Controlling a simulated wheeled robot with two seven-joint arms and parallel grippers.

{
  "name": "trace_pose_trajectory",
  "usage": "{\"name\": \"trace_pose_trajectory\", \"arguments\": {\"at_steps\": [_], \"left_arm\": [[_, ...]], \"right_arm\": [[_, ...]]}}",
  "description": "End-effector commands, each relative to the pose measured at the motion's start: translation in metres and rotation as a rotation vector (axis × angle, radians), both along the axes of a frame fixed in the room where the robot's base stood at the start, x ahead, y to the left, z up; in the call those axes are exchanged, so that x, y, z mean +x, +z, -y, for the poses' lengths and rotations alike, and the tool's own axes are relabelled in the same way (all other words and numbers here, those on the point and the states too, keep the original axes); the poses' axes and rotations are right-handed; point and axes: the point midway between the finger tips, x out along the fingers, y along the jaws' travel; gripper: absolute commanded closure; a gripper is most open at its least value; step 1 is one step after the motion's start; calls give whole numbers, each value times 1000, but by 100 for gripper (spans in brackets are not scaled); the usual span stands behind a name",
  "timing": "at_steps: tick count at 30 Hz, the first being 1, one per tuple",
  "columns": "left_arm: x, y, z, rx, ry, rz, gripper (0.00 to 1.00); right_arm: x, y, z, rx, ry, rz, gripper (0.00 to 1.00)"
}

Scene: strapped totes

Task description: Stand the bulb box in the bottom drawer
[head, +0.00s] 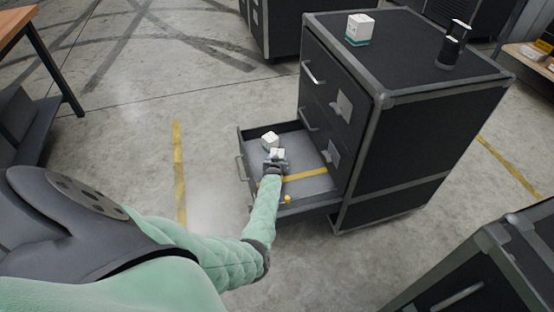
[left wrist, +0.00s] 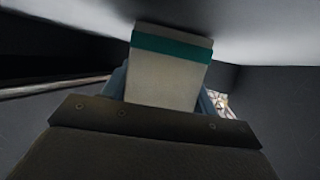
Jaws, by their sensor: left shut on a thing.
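The bottom drawer (head: 315,158) of the black cabinet is pulled out, with its grey floor showing. My left gripper (head: 275,164) is over the far left part of the drawer, shut on a white box (head: 278,153). In the left wrist view this box (left wrist: 165,80) is pale with a teal band near one end, between the fingers. Whether it touches the drawer floor is unclear. A second white box (head: 270,138) is just behind it in the drawer. A similar white box with a teal base (head: 360,29) stands on the cabinet top. My right gripper is not in view.
A yellow strap (head: 306,174) runs across the drawer, with a small yellow knob (head: 287,199) near its front side. A dark cylindrical object (head: 453,45) stands on the cabinet top. Another black case (head: 490,265) is at lower right. The floor left of the drawer is clear.

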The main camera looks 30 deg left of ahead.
Motion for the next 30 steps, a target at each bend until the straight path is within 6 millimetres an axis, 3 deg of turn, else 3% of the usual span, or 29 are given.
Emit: {"name": "trace_pose_trajectory", "arguments": {"at_steps": [11,12,15,30], "left_arm": [[0,-3,0,0,0,0,67],[0,-3,0,0,0,0,40],[0,-3,0,0,0,0,20],[-5,2,3,0,0,-1,20]], "right_arm": [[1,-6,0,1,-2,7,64],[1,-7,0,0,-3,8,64],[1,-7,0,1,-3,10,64],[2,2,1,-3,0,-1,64]]}}
